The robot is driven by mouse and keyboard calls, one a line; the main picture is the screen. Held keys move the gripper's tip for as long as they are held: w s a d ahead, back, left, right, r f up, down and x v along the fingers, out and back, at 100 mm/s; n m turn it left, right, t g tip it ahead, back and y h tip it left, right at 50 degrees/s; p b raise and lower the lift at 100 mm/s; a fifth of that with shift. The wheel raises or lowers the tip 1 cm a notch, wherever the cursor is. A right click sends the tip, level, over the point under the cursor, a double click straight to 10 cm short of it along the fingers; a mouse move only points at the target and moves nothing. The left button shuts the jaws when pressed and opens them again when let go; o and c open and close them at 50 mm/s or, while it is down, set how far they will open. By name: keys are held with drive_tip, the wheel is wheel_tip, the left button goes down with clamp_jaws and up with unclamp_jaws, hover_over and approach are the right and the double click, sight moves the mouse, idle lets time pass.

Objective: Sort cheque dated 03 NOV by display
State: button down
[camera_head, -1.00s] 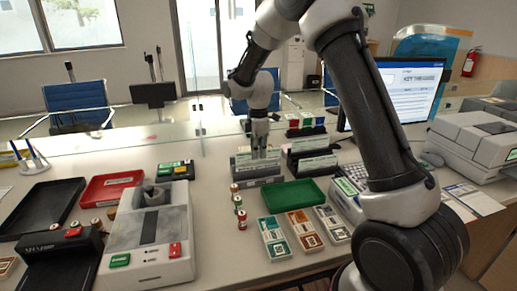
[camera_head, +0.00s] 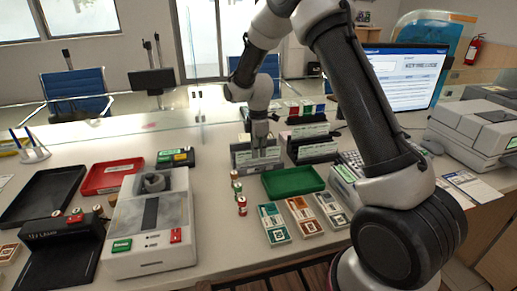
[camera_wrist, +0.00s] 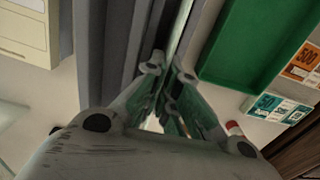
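My gripper (camera_head: 260,136) points down at the left grey cheque rack (camera_head: 262,170) in the head view. Its fingertips are at the pale cheques (camera_head: 243,156) standing in that rack. In the wrist view, my gripper (camera_wrist: 168,68) has its fingers close together, with a narrow gap and a thin edge between them; I cannot tell whether they press on a cheque. A second rack (camera_head: 314,158) with pale slips stands just to the right. The display (camera_head: 407,78) at the back right shows a page with a heading. The date on any cheque is too small to read.
A green tray (camera_head: 294,194) lies in front of the racks, and several banknote bundles (camera_head: 303,215) lie before it. Small coin rolls (camera_head: 242,205) stand at its left. A counting machine (camera_head: 150,225), red tray (camera_head: 112,176) and black tray (camera_head: 18,208) fill the left. A printer (camera_head: 478,132) stands right.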

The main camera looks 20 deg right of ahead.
drive_tip(key=shift+f, duration=0.15)
drive_tip(key=c, duration=1.6)
unclamp_jaws()
drive_tip(key=shift+o, duration=0.2)
drive_tip(key=shift+r, duration=3.5)
